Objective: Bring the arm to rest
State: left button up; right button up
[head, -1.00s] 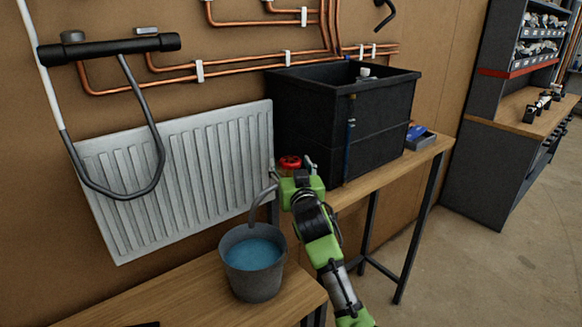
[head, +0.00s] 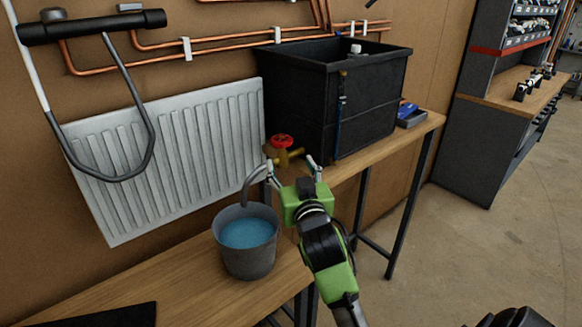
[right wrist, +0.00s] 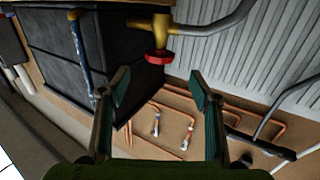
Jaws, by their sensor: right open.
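My right gripper (head: 292,168) is open and empty, in front of the brass valve with a red handwheel (head: 282,142). A clear gap separates its fingers from the valve. In the right wrist view the two fingers (right wrist: 160,92) stand wide apart, and the red handwheel (right wrist: 158,57) shows beyond them with nothing between the fingertips. The right arm, green and black, reaches up from the bottom of the head view. My left gripper is not in view.
A grey bucket of blue water (head: 247,240) stands on the wooden bench (head: 190,285) left of my arm. The black tank (head: 335,100) and a small tray (head: 411,117) stand on the back bench. A white radiator (head: 165,155) hangs on the wall.

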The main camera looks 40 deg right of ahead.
dwell(0.4)
jog(key=s+a+f+n+g+y, duration=0.25)
jog(key=s+a+f, duration=0.2)
jog(key=f, duration=0.45)
jog(key=s+a+f+n+g+y, duration=0.1)
jog(key=s+a+f+g, duration=0.3)
jog(key=f, duration=0.6)
jog(key=s+a+f+n+g+y, duration=0.25)
jog(key=s+a+f, duration=0.3)
jog(key=s, duration=0.55)
jog(key=s+a+f+n+g+y, duration=0.1)
jog(key=s+a+f+g, duration=0.3)
jog(key=s+f, duration=0.55)
jog(key=s+f+g+b, duration=0.1)
jog(key=s+f, duration=0.1)
jog(key=f, duration=1.1)
jog(key=s+f, duration=0.2)
jog(key=f, duration=1)
jog(key=s+d+f+g+b, duration=0.1)
jog(key=s+d+f, duration=0.2)
jog(key=s+f, duration=1.3)
jog(key=shift+s+f+g, duration=0.3)
jog(key=shift+s+f, duration=0.05)
jog(key=shift+s, duration=0.1)
